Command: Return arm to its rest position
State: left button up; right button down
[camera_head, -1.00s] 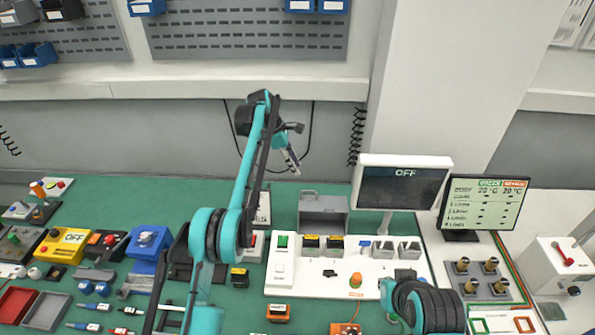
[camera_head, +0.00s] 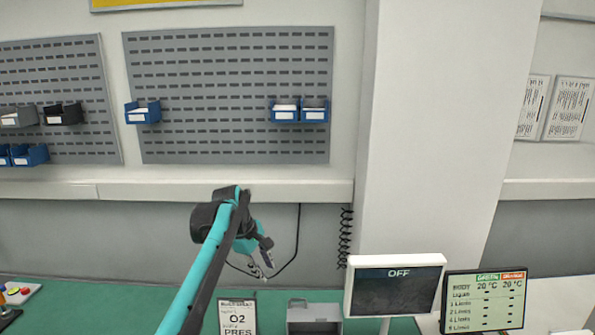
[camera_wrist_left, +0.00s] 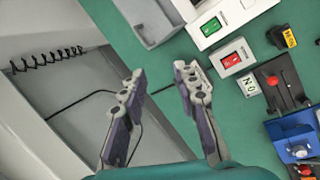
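My left arm reaches up from the bottom of the head view, teal and black. Its gripper (camera_head: 264,266) hangs over the far part of the green table, in front of the grey wall. In the left wrist view, the gripper's two fingers (camera_wrist_left: 162,82) stand apart with nothing between them. Below them are bare green table and a grey open box (camera_wrist_left: 155,22). The left gripper touches nothing that I can see. My right arm and gripper are out of both views.
A white-framed display reading OFF (camera_head: 397,292) and a monitor (camera_head: 484,302) stand to the right. The wrist view shows a red switch (camera_wrist_left: 232,60) and a red-knobbed lever (camera_wrist_left: 272,80).

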pick_arm(q)
jog(key=s+a+m+t+b, duration=0.2)
jog(key=s+a+m, duration=0.15)
jog(key=s, duration=0.65)
jog(key=s+a+f+m+t+y+b, duration=0.1)
jog(key=s+f+m, duration=0.3)
jog(key=s+f, duration=0.4)
jog(key=s+a+f+m+t+y+b, duration=0.2)
jog(key=s+f, duration=0.7)
jog(key=s, duration=0.7)
jog(key=a+m+b, duration=0.1)
jog(key=m+b, duration=0.1)
jog(key=m, duration=0.1)
jog(key=shift+s+a, duration=0.25)
jog(key=shift+a, duration=0.15)
